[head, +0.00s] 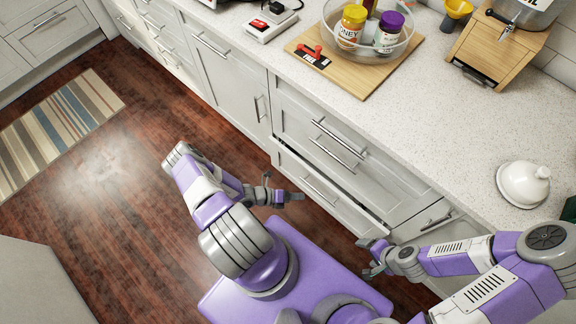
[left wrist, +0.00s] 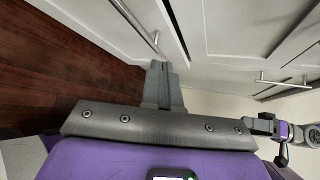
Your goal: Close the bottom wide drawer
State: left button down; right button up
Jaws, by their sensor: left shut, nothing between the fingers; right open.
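The bottom wide drawer (head: 326,198) is a pale grey front with a long metal bar handle, low in the cabinet under the counter. It stands slightly out, with a dark gap along its top edge. In the left wrist view its front (left wrist: 112,22) and bar handle lie at the upper left. My left gripper (head: 298,196) is shut and empty, close in front of the drawer's face; I cannot tell whether it touches. Its closed fingers (left wrist: 161,68) point toward the drawer. My right gripper (head: 364,259) is open and empty, near the drawer's right end.
The drawer front above (head: 345,150) has bar handles and looks flush. Wooden floor (head: 110,215) is free at left.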

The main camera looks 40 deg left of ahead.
pick_arm(q)
jog(key=s+a+f+n+t+y, duration=0.1)
jog(key=a+f+n+t+y, duration=0.1)
jog(key=a+n+y, duration=0.35)
jog(key=s+a+f+n+t+y, duration=0.1)
jog(key=a+f+n+t+y, duration=0.15)
jog(key=a+n, duration=0.45)
jog(key=b, duration=0.3)
send_near(293, 161)
jog(key=shift+m+t, duration=0.25)
jog(key=shift+m, duration=0.1)
jog(key=x, duration=0.5)
jog(key=shift+s+d+f, duration=0.15)
jog(key=shift+s+f, duration=0.05)
jog(key=shift+f, duration=0.1)
jog(key=shift+w+b, duration=0.35)
jog(key=shift+w, duration=0.45)
